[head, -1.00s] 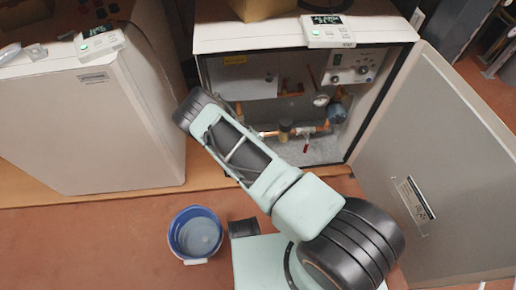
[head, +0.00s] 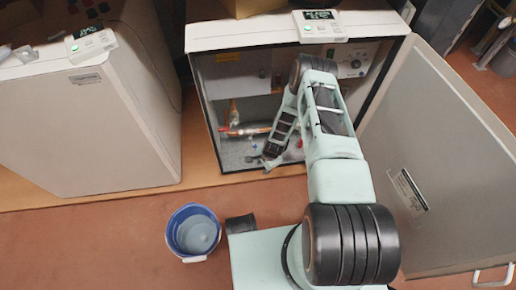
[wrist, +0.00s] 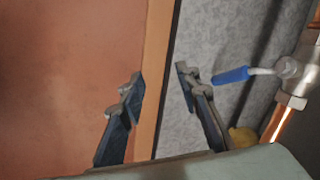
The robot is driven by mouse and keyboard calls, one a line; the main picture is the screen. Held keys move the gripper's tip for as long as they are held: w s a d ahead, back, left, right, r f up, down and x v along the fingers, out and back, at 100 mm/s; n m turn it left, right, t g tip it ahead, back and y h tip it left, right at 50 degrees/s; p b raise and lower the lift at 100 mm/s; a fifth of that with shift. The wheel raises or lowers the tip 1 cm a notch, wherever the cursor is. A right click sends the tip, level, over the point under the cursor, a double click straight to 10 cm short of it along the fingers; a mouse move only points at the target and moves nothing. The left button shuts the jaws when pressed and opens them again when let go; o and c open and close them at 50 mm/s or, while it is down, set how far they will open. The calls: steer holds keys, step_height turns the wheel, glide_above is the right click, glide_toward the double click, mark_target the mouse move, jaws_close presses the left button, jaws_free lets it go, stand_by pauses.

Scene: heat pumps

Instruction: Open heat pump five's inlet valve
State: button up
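The open heat pump cabinet (head: 202,95) stands at the top middle of the head view, with copper piping (head: 250,131) inside. My gripper (head: 272,160) is low in the cabinet opening, near its front edge. In the wrist view my gripper (wrist: 160,85) is open, with nothing between its fingers. A valve lever with a blue grip (wrist: 231,75) is just right of the right finger, outside the gap. Its metal stem runs to a valve body (wrist: 291,70) on a copper pipe. My arm hides part of the piping and gauges. The unit's number is not readable.
The cabinet door (head: 430,150) stands open on the right. A closed heat pump (head: 95,125) is on the left. The floor at lower left is clear.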

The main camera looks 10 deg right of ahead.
mark_target(255, 145)
steer(key=w+d+r+m+t+y, duration=0.1)
steer(key=w+d+r+m+t, duration=0.1)
steer(key=w+r+m, duration=0.65)
steer(key=shift+m, duration=0.85)
steer(key=b+x, duration=0.1)
steer(key=x, duration=0.3)
steer(key=s+b+x, duration=0.1)
steer(key=b+x, duration=0.1)
steer(key=x, duration=0.2)
steer(key=s+b+x, duration=0.1)
steer(key=x, duration=0.2)
steer(key=shift+w+a+f+b, duration=0.2)
steer(key=shift+a+f+b, duration=0.15)
steer(key=shift+f, duration=0.4)
jaws_close()
